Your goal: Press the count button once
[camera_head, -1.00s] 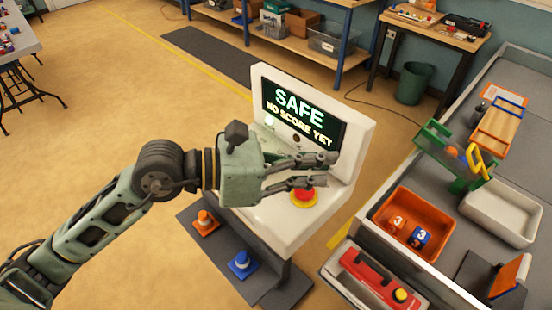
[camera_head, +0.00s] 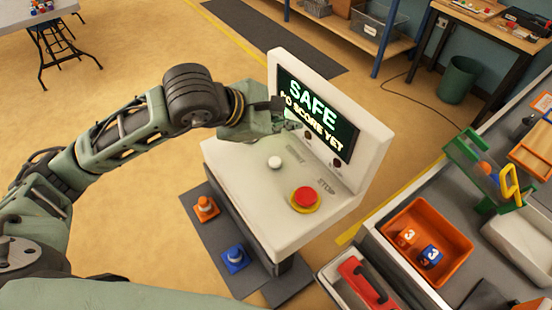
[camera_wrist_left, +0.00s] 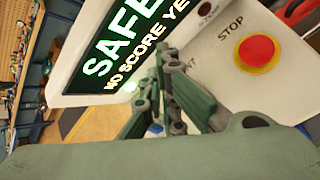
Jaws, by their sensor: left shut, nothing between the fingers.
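The white count button (camera_head: 274,162) is a small round knob on the white console's sloped panel (camera_head: 235,170), left of the red stop button (camera_head: 305,198) with its yellow collar. The stop button also shows in the left wrist view (camera_wrist_left: 257,52). The lit screen (camera_head: 318,112) reads "SAFE" and "NO SCORE YET". My left gripper (camera_head: 290,124) is shut and empty, in front of the screen's lower left part and behind the count button in the head view. In the left wrist view, the fingers (camera_wrist_left: 163,62) cover part of the count label, and the count button is hidden. My right gripper is out of view.
At right, a bench holds an orange tray (camera_head: 455,272) with numbered blocks and a green frame. Open floor lies left of the console.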

